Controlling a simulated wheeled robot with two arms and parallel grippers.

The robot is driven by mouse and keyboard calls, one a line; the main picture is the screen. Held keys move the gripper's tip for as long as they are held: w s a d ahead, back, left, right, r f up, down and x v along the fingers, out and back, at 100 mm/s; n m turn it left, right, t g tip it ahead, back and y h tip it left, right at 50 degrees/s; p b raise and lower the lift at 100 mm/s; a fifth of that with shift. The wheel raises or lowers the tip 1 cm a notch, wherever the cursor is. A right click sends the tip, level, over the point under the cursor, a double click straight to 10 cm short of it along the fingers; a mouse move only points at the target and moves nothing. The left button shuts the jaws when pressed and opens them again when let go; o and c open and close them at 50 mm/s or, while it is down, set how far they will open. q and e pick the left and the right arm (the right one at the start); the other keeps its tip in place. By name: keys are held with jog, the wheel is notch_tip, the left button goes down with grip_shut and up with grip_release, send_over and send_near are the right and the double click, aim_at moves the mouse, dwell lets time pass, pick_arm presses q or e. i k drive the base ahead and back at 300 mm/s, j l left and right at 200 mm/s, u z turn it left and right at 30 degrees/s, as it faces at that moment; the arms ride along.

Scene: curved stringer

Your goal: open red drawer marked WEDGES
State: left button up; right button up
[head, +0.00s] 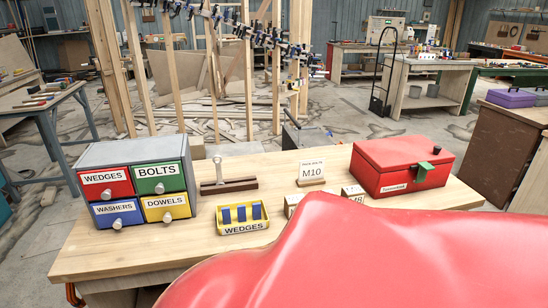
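The red drawer marked WEDGES (122,188) is the upper left of the drawers in a small grey cabinet (135,151) on the left of the wooden workbench. It looks shut, with its front in line with the drawers around it. It has a small pale knob (105,193) below its label. Neither of my grippers is in view.
Beside it are green BOLTS (160,186), blue WASHERS (114,220) and yellow DOWELS (166,215) drawers. A yellow WEDGES bin (243,228), M10 sign (313,169) and red toolbox (388,166) share the bench (120,258). A glossy red surface close up hides the lower right.

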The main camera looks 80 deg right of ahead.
aim_at(107, 184)
jog(key=z, duration=2.4)
